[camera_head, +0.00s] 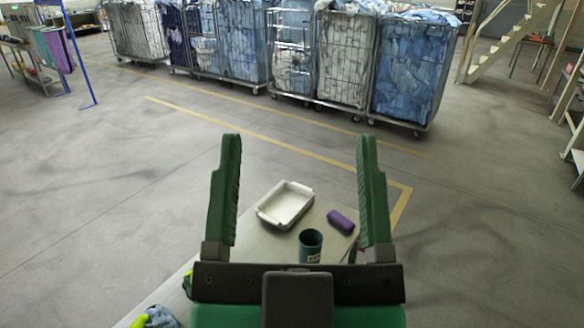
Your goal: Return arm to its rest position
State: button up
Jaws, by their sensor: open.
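My gripper (300,165) shows large in the lower middle of the head view, with two green fingers pointing up the picture. The fingers are wide apart and nothing is between them that they touch. Below and beyond it is a pale table (251,244). On the table stand a white tray (286,206), a dark green cup (311,243) and a purple object (341,220). The tray looks empty. The gripper's body hides part of the table.
A blue bundle with a yellow-green part (160,318) lies at the table's near left. Wheeled cage trolleys (411,75) full of cloth stand along the back. Shelves stand at both sides, and stairs (505,40) rise at the back right. The grey floor between is clear.

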notch_tip(320, 180, up, 12)
jog(key=p, duration=1.1)
jog(key=shift+a+f, duration=0.15)
jog(key=shift+w, duration=0.1)
